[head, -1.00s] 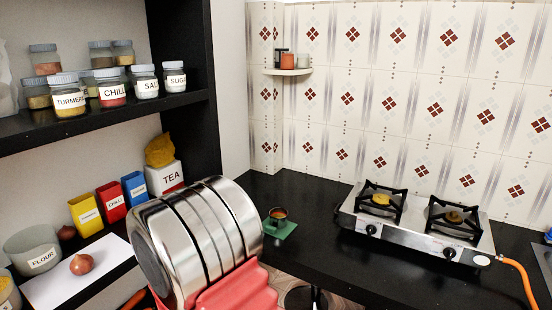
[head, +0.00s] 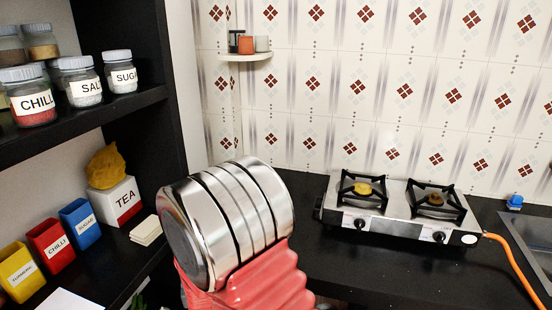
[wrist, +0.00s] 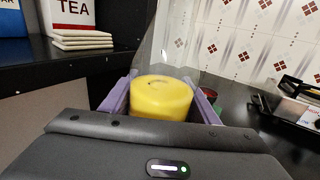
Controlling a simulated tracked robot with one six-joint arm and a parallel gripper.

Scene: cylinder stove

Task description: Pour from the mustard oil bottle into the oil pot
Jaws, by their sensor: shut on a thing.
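In the wrist view, the two purple fingers of my gripper (wrist: 162,102) are closed on the sides of a bottle (wrist: 162,96). Its yellow end faces the camera, and a clear part extends beyond it. I take it for the mustard oil bottle, though no label shows. Just right of the right finger, a small dark-red and green patch (wrist: 212,97) shows at the counter edge; it may be the oil pot and its green mat, mostly hidden. In the head view, my silver and red arm covers the gripper, the bottle and the spot where the pot was seen.
A two-burner stove (head: 398,208) stands on the black counter (head: 350,262), with an orange hose (head: 520,268) at its right. A dark shelf (head: 85,118) with jars is at left. A TEA box (head: 116,200) and a white stack (head: 146,230) sit on the lower shelf.

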